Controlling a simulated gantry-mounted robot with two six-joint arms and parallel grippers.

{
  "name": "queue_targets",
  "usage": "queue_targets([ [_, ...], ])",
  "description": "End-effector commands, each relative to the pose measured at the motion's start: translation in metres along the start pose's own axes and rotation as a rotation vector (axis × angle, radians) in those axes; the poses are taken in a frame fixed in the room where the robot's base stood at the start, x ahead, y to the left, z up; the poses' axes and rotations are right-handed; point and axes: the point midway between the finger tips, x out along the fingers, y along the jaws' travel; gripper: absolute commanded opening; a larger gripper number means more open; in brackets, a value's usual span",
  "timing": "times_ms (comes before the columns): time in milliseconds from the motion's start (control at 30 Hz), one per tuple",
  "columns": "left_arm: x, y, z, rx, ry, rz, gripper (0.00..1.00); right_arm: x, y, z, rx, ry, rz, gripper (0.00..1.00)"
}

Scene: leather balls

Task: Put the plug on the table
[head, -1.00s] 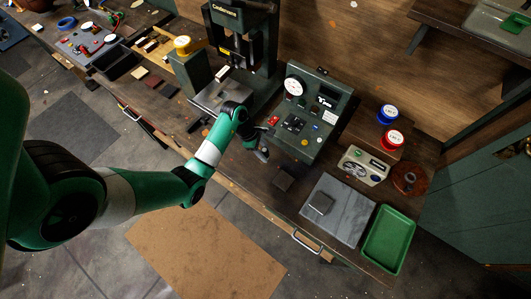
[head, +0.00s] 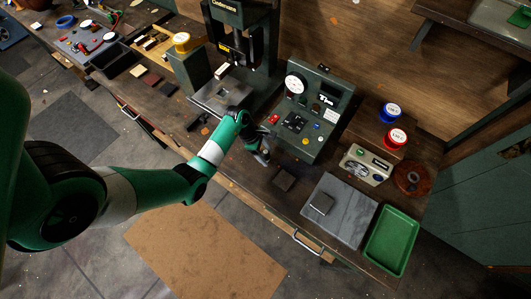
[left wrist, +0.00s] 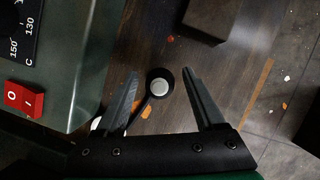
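My left gripper (head: 262,157) is over the workbench, just in front of the green control box (head: 308,117). In the left wrist view the left gripper (left wrist: 162,73) is open, with one finger on each side of a small round black piece (left wrist: 160,85) with a pale grey centre. A dark stem runs from it down and left toward a whitish round part, partly behind the left finger. It may be the plug, but I cannot tell for sure. I see no finger touching it, and cannot tell its height above the bench. My right gripper is not in view.
A dark block (head: 284,179) lies just right of the left gripper. A grey slab (head: 345,222) and green tray (head: 405,232) lie farther right, with a beige meter (head: 366,166) behind. A tall press (head: 242,55) stands behind left. The bench's front edge is close.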

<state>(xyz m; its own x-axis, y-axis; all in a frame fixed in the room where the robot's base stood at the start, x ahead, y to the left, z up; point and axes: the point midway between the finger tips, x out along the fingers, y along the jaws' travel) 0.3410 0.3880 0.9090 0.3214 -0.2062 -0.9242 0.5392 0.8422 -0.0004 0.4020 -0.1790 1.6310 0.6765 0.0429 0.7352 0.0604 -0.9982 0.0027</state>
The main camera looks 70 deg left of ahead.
Motion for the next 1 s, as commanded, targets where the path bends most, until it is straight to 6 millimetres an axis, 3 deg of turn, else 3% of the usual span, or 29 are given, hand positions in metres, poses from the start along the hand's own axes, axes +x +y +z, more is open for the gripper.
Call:
queue_targets([
  [367, -0.007, 0.000, 0.002, 0.000, 0.000, 0.001, 0.74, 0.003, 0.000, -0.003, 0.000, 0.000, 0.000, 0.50],
  [800, -0.103, 0.001, 0.002, -0.001, -0.001, 0.004, 0.74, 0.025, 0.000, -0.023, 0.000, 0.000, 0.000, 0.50],
  [1000, -0.122, 0.000, 0.001, -0.001, 0.000, 0.001, 0.74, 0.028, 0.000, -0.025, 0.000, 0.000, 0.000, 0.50],
])
